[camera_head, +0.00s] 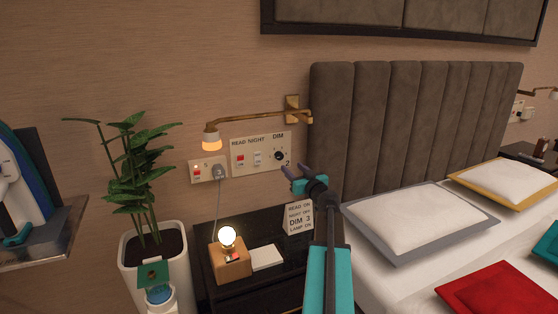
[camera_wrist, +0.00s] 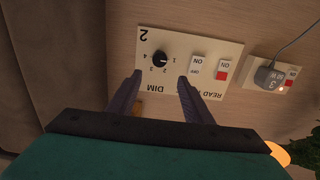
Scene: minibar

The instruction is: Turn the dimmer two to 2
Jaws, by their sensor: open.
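The dimmer is a round black knob (camera_head: 279,155) on a cream wall panel (camera_head: 241,164) marked 2, under the word DIM. In the wrist view the panel (camera_wrist: 222,52) is upside down. The knob (camera_wrist: 160,60) has the numbers 1 to 4 around it, and I cannot tell surely which one it points at. My gripper (camera_head: 292,169) is in front of the panel's lower right. In the wrist view my gripper (camera_wrist: 160,76) is open, with its fingertips apart on either side below the knob. It looks empty and not touching the knob.
Red and white switches (camera_wrist: 209,68) sit beside the knob. A brass wall lamp (camera_head: 255,117) hangs above the panel. A second panel (camera_head: 208,169) with a grey plug is at left. The headboard (camera_head: 375,120) stands at right.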

